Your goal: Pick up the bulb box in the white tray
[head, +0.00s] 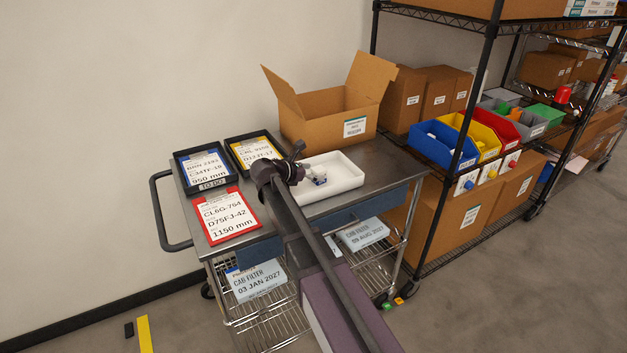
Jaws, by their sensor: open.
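The white tray (345,176) sits on the grey cart top, right of its middle. A small white and dark blue box (317,177), which looks like the bulb box, lies in the tray near its left end. My gripper (298,151) is open at the tray's left side, above and just left of the box. My dark arm comes up from the lower right and hides part of the cart. The fingertips are small and dark here, and I cannot tell their exact height above the tray.
An open cardboard box (337,107) stands behind the tray. Two black trays with cards (204,167) (252,150) and a red-framed card (226,215) lie to the left. A wire shelf (443,165) with blue, yellow and red bins stands on the right.

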